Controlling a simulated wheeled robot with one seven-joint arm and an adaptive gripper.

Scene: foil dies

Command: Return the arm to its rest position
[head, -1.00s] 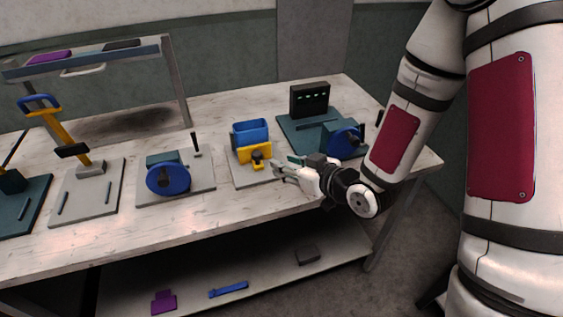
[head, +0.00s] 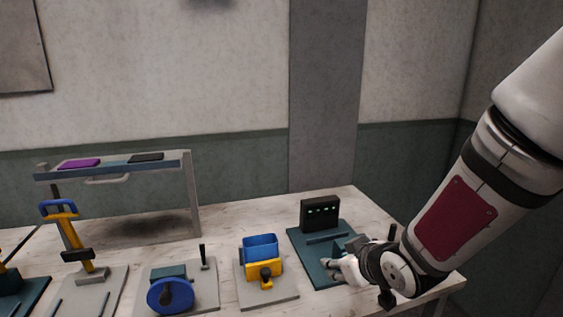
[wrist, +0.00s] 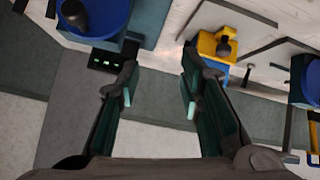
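My gripper (head: 345,268) is at the right of the workbench in the head view, in front of the teal-based station, partly hiding it. In the wrist view my gripper (wrist: 157,100) shows its two fingers spread apart with nothing between them. Part of my white arm with a dark red panel reaches in from the right of the head view. The gripper appears to be above the bench and empty.
The workbench (head: 225,235) carries a black display box (head: 320,214), a blue bin on a yellow holder (head: 260,248), a blue wheel fixture (head: 170,296) and a yellow lever press (head: 70,235). A raised shelf (head: 115,168) stands at the back left. The wall is behind.

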